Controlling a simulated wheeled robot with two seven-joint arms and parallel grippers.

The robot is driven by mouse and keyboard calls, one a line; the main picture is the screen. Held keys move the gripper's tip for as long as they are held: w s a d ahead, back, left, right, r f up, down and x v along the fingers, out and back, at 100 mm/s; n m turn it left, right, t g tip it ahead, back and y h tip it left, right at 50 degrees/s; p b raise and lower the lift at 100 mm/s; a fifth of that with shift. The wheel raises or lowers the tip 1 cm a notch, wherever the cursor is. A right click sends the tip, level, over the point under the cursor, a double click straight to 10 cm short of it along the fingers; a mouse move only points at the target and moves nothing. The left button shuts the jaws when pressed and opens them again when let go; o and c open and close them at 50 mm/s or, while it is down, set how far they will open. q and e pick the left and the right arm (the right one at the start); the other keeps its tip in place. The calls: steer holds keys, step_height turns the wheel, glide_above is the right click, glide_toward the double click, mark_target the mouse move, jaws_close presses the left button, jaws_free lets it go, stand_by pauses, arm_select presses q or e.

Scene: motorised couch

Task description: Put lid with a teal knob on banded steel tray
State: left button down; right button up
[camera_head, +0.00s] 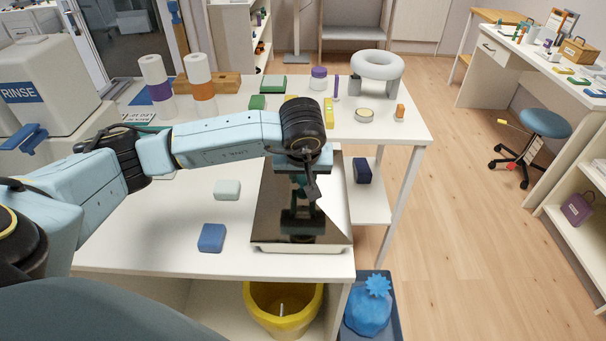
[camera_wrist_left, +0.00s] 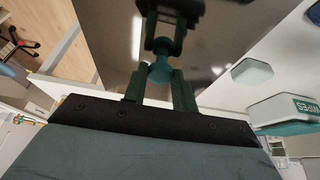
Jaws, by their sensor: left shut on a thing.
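My left gripper (camera_head: 302,186) is above a shiny rectangular steel lid (camera_head: 334,222) near the front right of the white table. In the left wrist view its two fingers (camera_wrist_left: 160,82) are shut around the lid's teal knob (camera_wrist_left: 160,66). The mirror-like lid surface (camera_wrist_left: 205,45) reflects the gripper. A pale edge shows along the lid's front. The banded steel tray cannot be told apart from the lid; whether the lid rests on it or hangs above is unclear. My right gripper is not in view.
A blue block (camera_head: 212,238) and a pale block (camera_head: 227,189) lie left of the lid. A yellow bin (camera_head: 283,308) is below the table.

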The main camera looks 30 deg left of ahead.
arm_select(q)
steer(key=c, duration=1)
jaws_free()
steer(key=shift+c, duration=0.2)
steer(key=v, duration=1.3)
steer(key=shift+r+p, duration=0.2)
steer(key=shift+p, duration=0.15)
steer(key=shift+s, duration=0.1)
